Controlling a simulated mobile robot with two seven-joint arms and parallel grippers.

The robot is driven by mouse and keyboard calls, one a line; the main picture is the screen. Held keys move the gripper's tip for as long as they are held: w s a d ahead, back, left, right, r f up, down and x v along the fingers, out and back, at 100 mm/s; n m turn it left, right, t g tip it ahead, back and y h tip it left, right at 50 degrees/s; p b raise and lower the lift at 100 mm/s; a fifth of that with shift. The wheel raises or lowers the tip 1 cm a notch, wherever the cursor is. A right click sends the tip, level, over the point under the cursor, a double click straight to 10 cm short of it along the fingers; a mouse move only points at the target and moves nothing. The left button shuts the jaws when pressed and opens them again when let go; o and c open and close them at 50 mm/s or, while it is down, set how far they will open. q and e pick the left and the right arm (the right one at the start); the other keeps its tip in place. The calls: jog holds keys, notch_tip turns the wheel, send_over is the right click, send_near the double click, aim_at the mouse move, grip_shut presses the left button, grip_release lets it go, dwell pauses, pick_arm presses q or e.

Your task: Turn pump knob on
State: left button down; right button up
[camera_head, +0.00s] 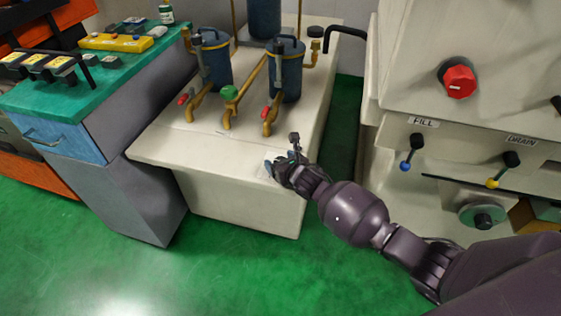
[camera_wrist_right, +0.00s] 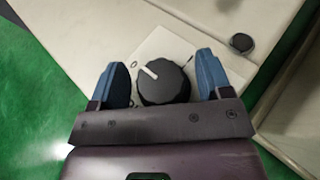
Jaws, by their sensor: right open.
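The pump knob (camera_wrist_right: 162,82) is black and ridged, on a white square plate. Its white pointer line aims up and left, towards a mark like a "0". Another small mark is at the plate's upper right. My right gripper (camera_wrist_right: 163,72) is open, with one blue finger on each side of the knob. Small gaps show between fingers and knob. In the head view, my right gripper (camera_head: 284,164) is at the right front of the cream pump cabinet (camera_head: 215,190) and hides the knob. My left gripper is out of view.
Blue filter canisters (camera_head: 287,72) with brass pipes stand on the cabinet behind my gripper. A machine with a red knob (camera_head: 459,81) and FILL lever (camera_head: 411,152) is at right. A green-topped workbench (camera_head: 75,98) is at left. Green floor is free in front.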

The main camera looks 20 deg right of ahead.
jog(key=c, duration=0.9)
